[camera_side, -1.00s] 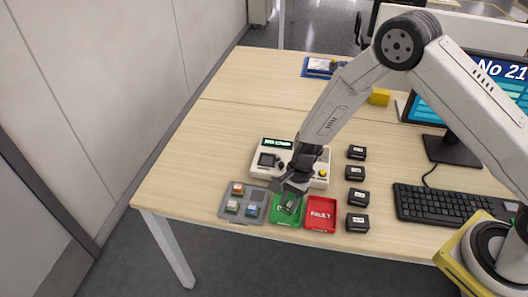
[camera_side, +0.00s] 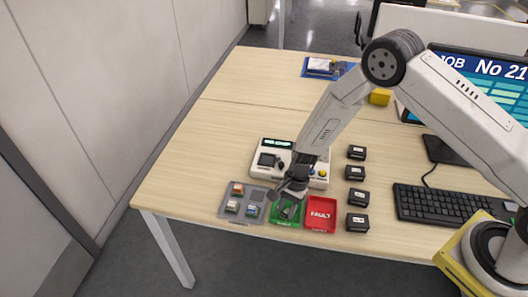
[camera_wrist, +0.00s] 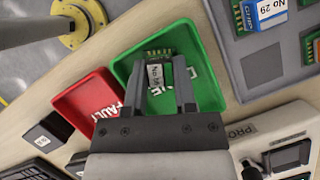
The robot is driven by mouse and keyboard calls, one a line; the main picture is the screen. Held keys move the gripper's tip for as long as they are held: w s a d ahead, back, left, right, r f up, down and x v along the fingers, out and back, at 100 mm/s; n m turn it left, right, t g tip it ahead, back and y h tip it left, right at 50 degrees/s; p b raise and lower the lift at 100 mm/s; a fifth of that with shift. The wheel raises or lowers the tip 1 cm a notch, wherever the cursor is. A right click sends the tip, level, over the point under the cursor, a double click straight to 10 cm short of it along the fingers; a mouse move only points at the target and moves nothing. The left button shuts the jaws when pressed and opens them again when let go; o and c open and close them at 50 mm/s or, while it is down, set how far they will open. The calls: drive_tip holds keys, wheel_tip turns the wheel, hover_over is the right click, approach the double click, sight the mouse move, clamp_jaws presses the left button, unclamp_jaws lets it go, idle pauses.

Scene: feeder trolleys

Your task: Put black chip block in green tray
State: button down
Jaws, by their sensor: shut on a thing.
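The chip block (camera_wrist: 155,73) has a dark body, a white label reading "No" and a green circuit board edge. It sits between the fingers of my gripper (camera_wrist: 160,80) in the wrist view, and both fingers are against it. The green tray (camera_wrist: 207,92) lies under the block and gripper. In the side view my gripper (camera_side: 287,202) is over the green tray (camera_side: 275,216) and hides part of it. I cannot tell whether the block touches the tray floor.
The red FAULT tray (camera_side: 320,227) adjoins the green tray on the right. A grey tray (camera_side: 224,214) with coloured chip blocks and an empty slot is on the left. A tester (camera_side: 317,181) stands behind. Several black boxes (camera_side: 357,222) line the right, beside the keyboard (camera_side: 432,206).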

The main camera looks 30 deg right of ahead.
drive_tip(key=shift+f, duration=0.15)
drive_tip(key=c, duration=0.7)
unclamp_jaws()
drive_tip(key=v, duration=1.2)
drive_tip(key=shift+w, duration=0.1)
